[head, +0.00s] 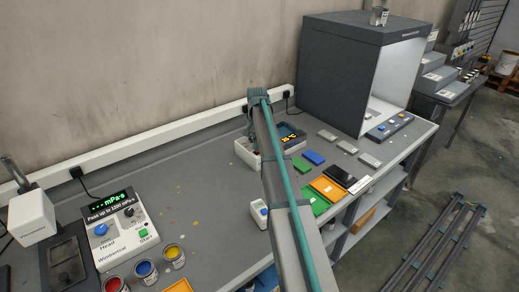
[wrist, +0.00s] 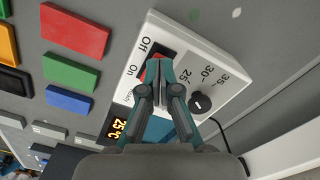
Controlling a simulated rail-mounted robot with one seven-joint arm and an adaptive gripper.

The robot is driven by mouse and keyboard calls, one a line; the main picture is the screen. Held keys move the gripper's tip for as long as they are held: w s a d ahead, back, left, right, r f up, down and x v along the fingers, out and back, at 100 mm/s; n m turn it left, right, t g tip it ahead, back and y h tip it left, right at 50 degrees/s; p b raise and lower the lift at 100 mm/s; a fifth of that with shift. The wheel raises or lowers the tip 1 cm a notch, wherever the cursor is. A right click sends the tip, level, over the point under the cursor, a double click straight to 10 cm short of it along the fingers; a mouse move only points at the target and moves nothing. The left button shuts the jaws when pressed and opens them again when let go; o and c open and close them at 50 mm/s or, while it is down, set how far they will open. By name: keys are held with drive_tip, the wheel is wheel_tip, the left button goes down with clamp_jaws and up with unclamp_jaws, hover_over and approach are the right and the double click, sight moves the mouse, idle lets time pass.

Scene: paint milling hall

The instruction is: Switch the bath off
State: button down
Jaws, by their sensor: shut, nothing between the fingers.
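The bath (wrist: 207,58) is a white box with a dark panel and a lit display (wrist: 117,126) reading 25 °C. Its switch (wrist: 147,71) shows red in a black surround beside the printed words Off and On. A black dial (wrist: 201,103) sits by the marks 25, 30 and 35. My gripper (wrist: 159,63) is shut and empty, its tips over the switch and hiding part of it. I cannot tell whether they touch it, or how the rocker is tipped. In the head view, my arm covers much of the bath (head: 246,154).
Red, green and blue blocks (wrist: 75,32) lie beside the bath in the wrist view. A grey light booth (head: 343,60) stands behind and right. A viscometer (head: 118,228) and paint tins (head: 146,272) are at the left. The bench between is mostly clear.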

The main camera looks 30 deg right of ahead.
drive_tip(key=shift+f, duration=0.4)
idle(0.3)
drive_tip(key=shift+r+p, duration=1.75)
drive_tip(key=shift+r, duration=1.8)
